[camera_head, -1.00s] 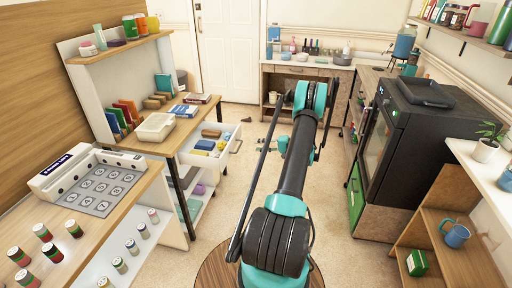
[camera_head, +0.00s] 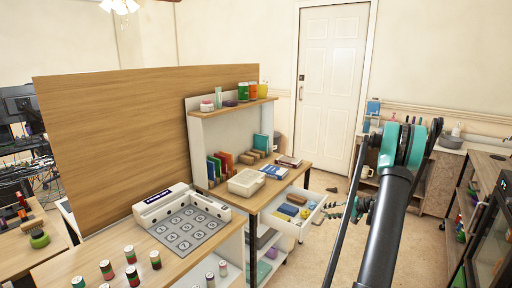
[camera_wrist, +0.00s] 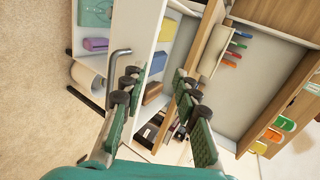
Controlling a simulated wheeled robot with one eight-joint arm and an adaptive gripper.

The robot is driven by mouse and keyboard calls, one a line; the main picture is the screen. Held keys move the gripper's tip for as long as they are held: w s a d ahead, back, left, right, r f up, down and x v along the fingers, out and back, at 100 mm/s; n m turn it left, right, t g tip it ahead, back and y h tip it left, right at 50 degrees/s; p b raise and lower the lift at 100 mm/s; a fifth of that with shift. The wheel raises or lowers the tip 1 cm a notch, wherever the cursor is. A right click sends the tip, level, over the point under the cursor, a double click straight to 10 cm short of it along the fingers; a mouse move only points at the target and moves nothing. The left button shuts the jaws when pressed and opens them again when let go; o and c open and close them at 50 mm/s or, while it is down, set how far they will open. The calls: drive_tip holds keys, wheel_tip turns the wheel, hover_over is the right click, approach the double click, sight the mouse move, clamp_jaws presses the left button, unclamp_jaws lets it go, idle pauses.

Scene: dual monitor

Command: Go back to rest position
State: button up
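My arm stretches forward at the right of the head view, raised above the floor. My gripper (camera_wrist: 158,92) fills the lower middle of the wrist view, its two green padded fingers apart with nothing held between them. The gripper end shows only small and partly hidden behind the arm in the head view (camera_head: 360,208). An open white drawer (camera_head: 308,226) with blue and yellow items stands left of it. In the wrist view the drawer's grey bar handle (camera_wrist: 116,65) appears close to the left finger; I cannot tell whether they touch.
A desk with a white box (camera_head: 246,182) and books stands beyond the drawer. A nearer wooden counter holds a numbered pad (camera_head: 188,228) and several small jars. A wooden panel (camera_head: 130,140) stands behind them. A dark cabinet (camera_head: 492,240) is at the right. Floor shows between drawer and arm.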

drive_tip(key=s+a+r+n+g+h, duration=0.1)
drive_tip(key=s+a+r+h, duration=0.1)
drive_tip(key=s+a+r, duration=0.4)
drive_tip(key=s+a+r+n+g+h, duration=0.1)
drive_tip(key=s+a+r+g+h, duration=0.1)
drive_tip(key=s+a, duration=0.6)
drive_tip(key=s+f+n+h, duration=0.2)
drive_tip(key=s+n+h, duration=0.2)
drive_tip(key=s, duration=1.9)
drive_tip(key=shift+a+t+h, duration=0.3)
drive_tip(key=shift+a+h, duration=0.15)
drive_tip(key=shift+h, duration=0.55)
